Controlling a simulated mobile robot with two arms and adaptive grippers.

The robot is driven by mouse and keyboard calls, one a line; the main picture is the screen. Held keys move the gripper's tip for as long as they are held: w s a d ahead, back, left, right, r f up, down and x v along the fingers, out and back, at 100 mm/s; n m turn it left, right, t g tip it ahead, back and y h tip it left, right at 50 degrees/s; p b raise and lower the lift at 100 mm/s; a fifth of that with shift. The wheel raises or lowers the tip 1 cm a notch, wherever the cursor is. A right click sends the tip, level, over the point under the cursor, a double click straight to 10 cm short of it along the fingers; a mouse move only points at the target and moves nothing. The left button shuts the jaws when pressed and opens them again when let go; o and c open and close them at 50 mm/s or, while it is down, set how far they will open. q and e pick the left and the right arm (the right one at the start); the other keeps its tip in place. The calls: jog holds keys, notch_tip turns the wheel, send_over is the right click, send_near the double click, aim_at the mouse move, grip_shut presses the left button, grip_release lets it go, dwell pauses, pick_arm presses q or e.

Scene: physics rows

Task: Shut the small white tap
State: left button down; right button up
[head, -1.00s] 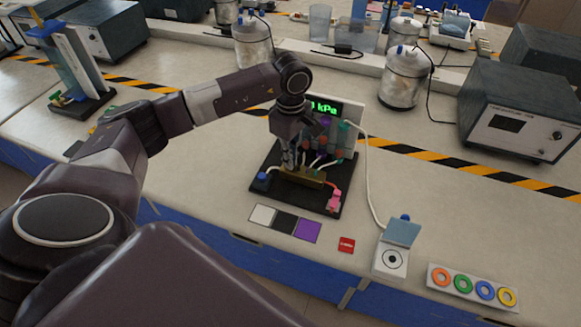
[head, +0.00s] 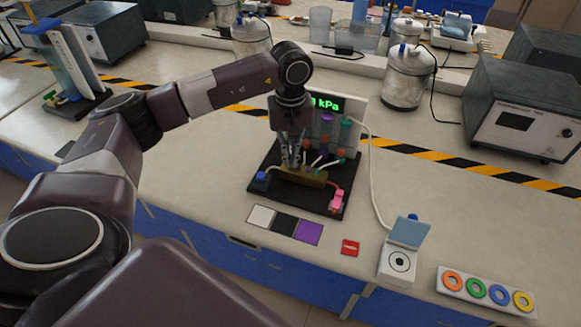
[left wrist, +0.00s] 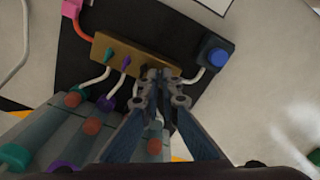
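A dark board (head: 268,188) on the bench carries a brass manifold (head: 302,178) with small coloured taps and white tubes. In the left wrist view a green tap (left wrist: 111,56) and a purple tap (left wrist: 125,63) stand on the manifold (left wrist: 130,58). I cannot make out the white tap; my fingers cover the manifold's blue-knob end. My left gripper (head: 291,163) points down at the manifold. In the left wrist view its fingertips (left wrist: 161,76) are together over the manifold's edge; I cannot see anything between them. My right gripper is not in view.
Behind the manifold stand capped tubes (left wrist: 60,135) and a green kPa display (head: 326,104). A blue knob (head: 261,176) and a pink connector (head: 338,199) sit on the board. A flip-lid box (head: 398,264) and a ring tray (head: 487,289) stand to the right.

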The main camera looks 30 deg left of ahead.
pick_arm(q)
jog(key=shift+m, duration=0.8)
jog(key=shift+f+m+b, duration=0.1)
jog(key=shift+m+b, duration=0.35)
jog(key=shift+m, duration=0.05)
jog(key=m+b, duration=0.1)
jog(key=m, duration=0.1)
jog(key=shift+m, duration=0.4)
jog(key=c, duration=2.5)
grip_release()
jog(key=shift+r, duration=0.25)
jog(key=shift+r+p, duration=2.25)
jog(key=shift+r, duration=1.15)
